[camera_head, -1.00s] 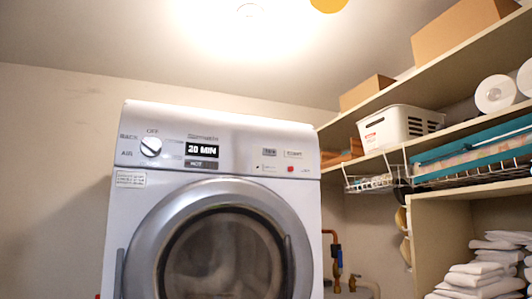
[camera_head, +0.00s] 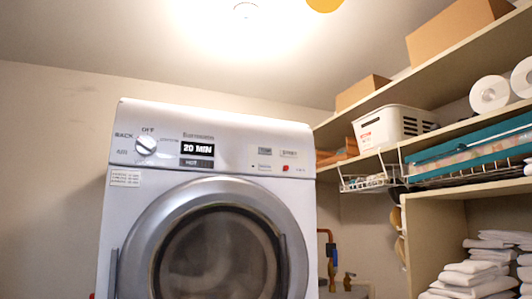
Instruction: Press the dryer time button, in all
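The white dryer (camera_head: 240,176) stands in the middle of the head view with its round grey-rimmed door (camera_head: 213,250) shut. Its top panel holds a white dial (camera_head: 146,145) at the left and a black display (camera_head: 198,149) reading "20 MIN", with "HOT" on a label below. A small grey time button (camera_head: 265,151) sits right of the display, with another small labelled button (camera_head: 288,154) beside it. A red button (camera_head: 286,168) is below them. The small lettering is too blurred to read surely. Neither of my grippers shows in the view.
Shelves on the right hold cardboard boxes (camera_head: 459,31), a white basket (camera_head: 395,127), paper rolls (camera_head: 489,94) and folded white towels (camera_head: 470,277). A wire rack (camera_head: 368,183) hangs beside the dryer. Pipes (camera_head: 331,260) run on the wall right of the dryer. The wall left of it is bare.

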